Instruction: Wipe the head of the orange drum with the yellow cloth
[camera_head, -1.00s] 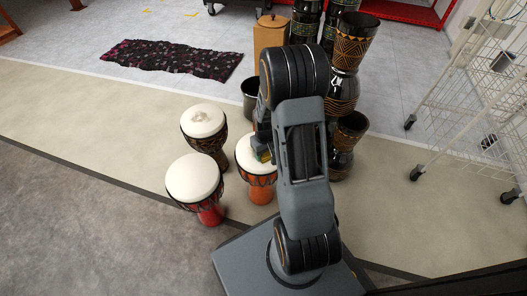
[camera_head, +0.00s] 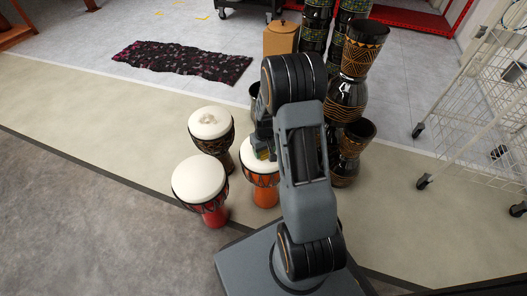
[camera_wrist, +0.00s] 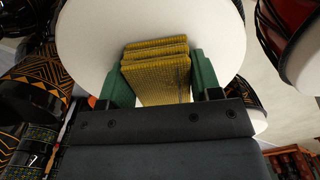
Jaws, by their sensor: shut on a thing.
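The orange drum (camera_head: 266,194) stands on the floor with its white head (camera_head: 249,164) facing up. My gripper (camera_head: 262,140) is above the far right part of that head, and my arm hides some of it. In the wrist view the green fingers of my gripper (camera_wrist: 160,72) are shut on the folded yellow cloth (camera_wrist: 157,82). The cloth's ribbed layers lie against the view of the white drum head (camera_wrist: 95,30). I cannot tell whether the cloth touches the head. In the head view only a small bit of the cloth shows.
A red drum (camera_head: 213,216) stands close on the left, and a dark drum with a marked white head (camera_head: 210,122) stands behind it. Tall dark patterned drums (camera_head: 346,100) stand right of my arm. A white wire rack (camera_head: 470,135) is farther right. Floor at left is clear.

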